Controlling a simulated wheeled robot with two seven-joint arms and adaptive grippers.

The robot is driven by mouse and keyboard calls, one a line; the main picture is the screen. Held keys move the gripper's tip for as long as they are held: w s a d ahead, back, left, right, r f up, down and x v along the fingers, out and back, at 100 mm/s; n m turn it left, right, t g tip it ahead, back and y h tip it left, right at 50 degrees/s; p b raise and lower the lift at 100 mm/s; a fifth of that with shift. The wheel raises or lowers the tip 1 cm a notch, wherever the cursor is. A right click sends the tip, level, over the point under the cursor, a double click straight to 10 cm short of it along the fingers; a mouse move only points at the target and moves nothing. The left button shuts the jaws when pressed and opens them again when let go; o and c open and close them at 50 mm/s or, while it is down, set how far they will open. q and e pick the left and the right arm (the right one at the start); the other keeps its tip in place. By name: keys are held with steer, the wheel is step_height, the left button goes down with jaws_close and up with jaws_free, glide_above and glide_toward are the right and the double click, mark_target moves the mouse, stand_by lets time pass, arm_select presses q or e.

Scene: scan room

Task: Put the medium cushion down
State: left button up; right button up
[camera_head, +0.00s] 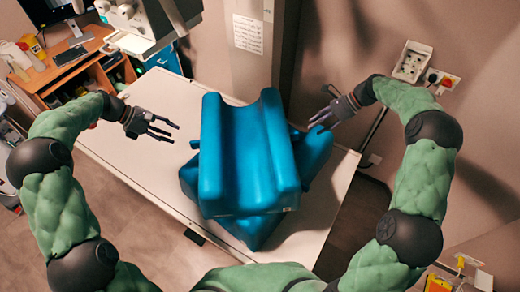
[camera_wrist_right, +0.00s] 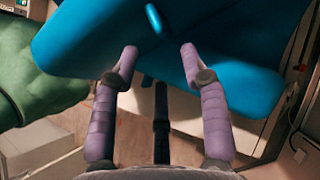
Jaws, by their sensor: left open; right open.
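Blue cushions are stacked on the white table (camera_head: 130,150). The top one (camera_head: 245,150) has a long groove between two raised sides and rests on other blue pieces. A lower blue cushion (camera_head: 313,152) shows at its right, and another blue edge (camera_head: 188,180) shows at its left. I cannot tell which one is the medium cushion. My left gripper (camera_head: 168,132) is open and empty, apart from the stack on its left. My right gripper (camera_head: 318,122) is open beside the right side of the stack. In the right wrist view its fingers (camera_wrist_right: 160,50) stand apart in front of blue cushion surfaces (camera_wrist_right: 100,40).
A white panel with a label (camera_head: 248,35) stands behind the stack. A wooden desk (camera_head: 85,55) with a monitor and keyboard is at the back left. Wall sockets (camera_head: 412,62) are at the right. The table's left part is clear.

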steer(key=shift+v, duration=2.2)
